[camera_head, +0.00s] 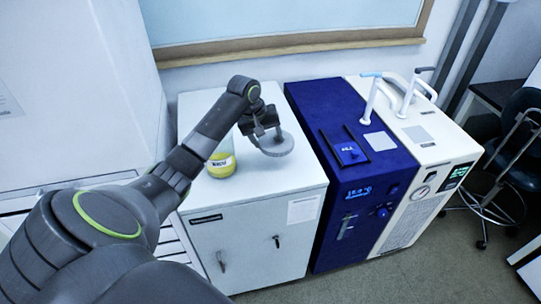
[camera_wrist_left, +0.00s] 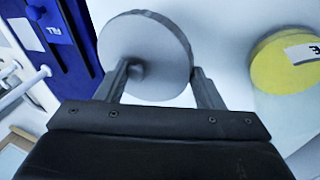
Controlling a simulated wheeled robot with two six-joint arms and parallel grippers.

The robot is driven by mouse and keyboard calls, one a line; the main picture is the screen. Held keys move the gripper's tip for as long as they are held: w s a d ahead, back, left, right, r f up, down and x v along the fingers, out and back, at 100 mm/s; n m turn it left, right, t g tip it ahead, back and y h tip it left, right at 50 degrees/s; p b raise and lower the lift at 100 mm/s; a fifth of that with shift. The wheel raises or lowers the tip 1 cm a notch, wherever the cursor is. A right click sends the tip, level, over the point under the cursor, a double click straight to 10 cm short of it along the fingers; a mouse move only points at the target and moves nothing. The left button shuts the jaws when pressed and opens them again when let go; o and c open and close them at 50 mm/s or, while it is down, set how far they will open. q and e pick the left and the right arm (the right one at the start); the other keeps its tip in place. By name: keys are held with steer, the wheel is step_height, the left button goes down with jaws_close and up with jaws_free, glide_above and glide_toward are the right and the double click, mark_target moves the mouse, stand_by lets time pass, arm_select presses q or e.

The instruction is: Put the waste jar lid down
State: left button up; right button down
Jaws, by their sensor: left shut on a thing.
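The waste jar lid (camera_head: 276,144) is a round grey disc, right of the jar and over the top of the white cabinet (camera_head: 255,190). My left gripper (camera_head: 267,134) is shut on it from above. In the left wrist view the lid (camera_wrist_left: 146,42) sits between the two fingers of the gripper (camera_wrist_left: 158,78). I cannot tell whether the lid touches the cabinet top or hangs just above it. The waste jar (camera_head: 222,160), with yellow contents and a white label, stands on the cabinet, its upper part partly hidden by my arm. It also shows in the left wrist view (camera_wrist_left: 275,68). My right gripper is not in view.
A dark blue unit (camera_head: 335,110) with a small tray on top stands right of the cabinet, and a cream unit (camera_head: 435,150) with white pipes stands beyond it. The cabinet top has free room in front of the lid. A wall is behind.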

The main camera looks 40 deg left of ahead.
arm_select(q)
steer(key=shift+f+p, duration=0.3)
steer(key=shift+f, duration=2.95)
steer(key=shift+f, duration=0.5)
steer(key=shift+s, duration=0.1)
